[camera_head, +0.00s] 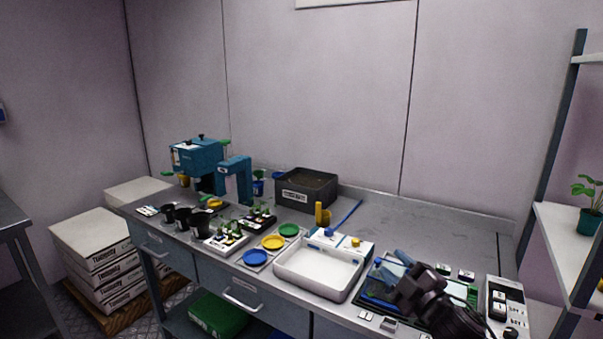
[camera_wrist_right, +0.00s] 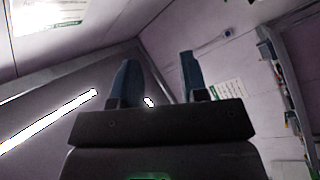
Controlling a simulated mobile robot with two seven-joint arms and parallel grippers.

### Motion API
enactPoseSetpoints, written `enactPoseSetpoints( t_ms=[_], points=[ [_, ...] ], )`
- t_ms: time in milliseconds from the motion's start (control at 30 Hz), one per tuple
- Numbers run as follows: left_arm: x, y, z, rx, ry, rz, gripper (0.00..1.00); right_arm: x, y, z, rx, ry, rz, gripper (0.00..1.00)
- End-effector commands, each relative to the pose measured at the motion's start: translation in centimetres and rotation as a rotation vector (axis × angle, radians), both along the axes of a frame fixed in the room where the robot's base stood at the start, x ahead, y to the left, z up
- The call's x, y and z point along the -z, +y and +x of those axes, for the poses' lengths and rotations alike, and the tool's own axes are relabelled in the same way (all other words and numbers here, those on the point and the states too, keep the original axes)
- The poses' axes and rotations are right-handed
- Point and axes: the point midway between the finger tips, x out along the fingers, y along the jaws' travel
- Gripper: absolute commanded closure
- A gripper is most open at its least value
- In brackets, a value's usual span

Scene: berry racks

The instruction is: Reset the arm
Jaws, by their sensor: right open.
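My right gripper (camera_head: 391,266) is at the lower right of the head view, above a dark tray with a green edge at the right end of the bench. Its two blue fingers stand apart with nothing between them. In the right wrist view the open fingers (camera_wrist_right: 157,82) point at the room's upper walls and ceiling, and the gap is empty. My left gripper does not show in either view.
A long grey bench (camera_head: 380,222) holds a white tray (camera_head: 318,264), colored dishes (camera_head: 273,242), black pots, a blue machine (camera_head: 196,157) and a dark soil box (camera_head: 306,188). A control panel (camera_head: 506,303) sits at right. A shelf rack (camera_head: 567,225) stands beyond. The bench's back right is clear.

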Motion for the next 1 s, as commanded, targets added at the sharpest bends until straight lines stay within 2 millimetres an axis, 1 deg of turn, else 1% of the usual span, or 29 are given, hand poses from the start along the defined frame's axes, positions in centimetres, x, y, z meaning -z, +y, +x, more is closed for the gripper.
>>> enactPoseSetpoints(
  t_ms=[33,100,167,200,267,300,367,400,467,500,567,600,667,700,800,900,1000],
  points=[
    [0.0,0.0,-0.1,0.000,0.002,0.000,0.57,2.3,-0.6,-1.3,0.035,0.082,0.079,0.60],
    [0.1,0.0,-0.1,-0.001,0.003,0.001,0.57,5.0,-1.4,-2.9,0.082,0.184,0.175,0.60],
    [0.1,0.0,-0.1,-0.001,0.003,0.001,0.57,7.3,-2.1,-4.4,0.121,0.265,0.252,0.60],
    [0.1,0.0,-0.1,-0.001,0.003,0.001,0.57,8.8,-2.5,-5.6,0.146,0.318,0.300,0.60],
    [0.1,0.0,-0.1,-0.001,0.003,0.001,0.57,10.9,-3.1,-7.3,0.184,0.390,0.368,0.60],
    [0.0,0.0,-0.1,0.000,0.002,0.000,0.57,12.3,-3.5,-8.6,0.207,0.435,0.411,0.60],
    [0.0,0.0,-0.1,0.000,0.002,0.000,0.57,14.3,-4.1,-10.6,0.244,0.495,0.469,0.60],
    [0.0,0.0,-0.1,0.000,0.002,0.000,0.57,15.5,-4.4,-12.0,0.266,0.531,0.507,0.60],
    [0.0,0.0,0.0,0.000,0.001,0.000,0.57,17.3,-5.0,-14.1,0.301,0.577,0.557,0.60],
    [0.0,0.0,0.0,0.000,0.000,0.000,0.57,18.3,-5.3,-15.5,0.324,0.603,0.590,0.60],
    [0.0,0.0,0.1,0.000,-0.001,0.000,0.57,20.0,-5.9,-17.7,0.364,0.640,0.629,0.60],
    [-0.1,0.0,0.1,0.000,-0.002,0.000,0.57,21.1,-6.3,-19.2,0.392,0.664,0.649,0.60],
    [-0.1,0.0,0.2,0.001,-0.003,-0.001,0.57,22.7,-6.8,-21.6,0.437,0.700,0.672,0.60],
    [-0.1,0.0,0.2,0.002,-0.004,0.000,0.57,23.7,-7.1,-23.1,0.465,0.723,0.686,0.60],
    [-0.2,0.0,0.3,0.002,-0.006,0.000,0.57,26.1,-7.6,-26.6,0.524,0.779,0.709,0.60],
    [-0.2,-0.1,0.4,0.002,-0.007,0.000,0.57,27.6,-7.7,-29.1,0.560,0.821,0.719,0.60],
    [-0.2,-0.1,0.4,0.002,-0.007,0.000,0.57,28.3,-7.9,-30.6,0.579,0.844,0.719,0.60]
  ],
)
